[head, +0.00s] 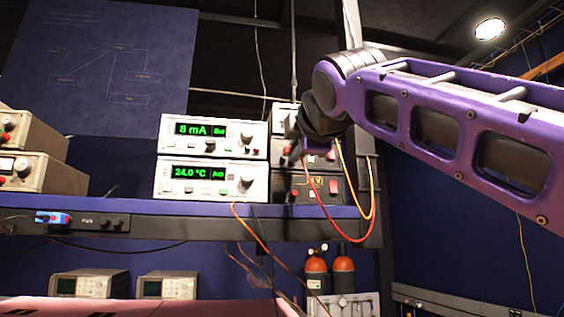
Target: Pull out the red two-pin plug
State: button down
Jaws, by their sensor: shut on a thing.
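My gripper (298,152) is small and dark at the end of my purple arm, in front of the black unit (305,188) on the shelf. It is shut on what looks like the red two-pin plug, which is mostly hidden by the jaws. A red cable (322,218) hangs down from there in a loop and rises again at the right. Whether the plug's pins are still in their socket cannot be seen.
Two white meters (211,180) with green readouts stand just left of my gripper. An orange cable (371,190) hangs at the right. A power strip (100,223) with a blue plug (53,217) runs along the shelf edge. Orange-topped cylinders (316,266) stand below.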

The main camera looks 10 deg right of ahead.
jog(key=shift+s+b, duration=0.6)
jog(key=shift+s, duration=1.25)
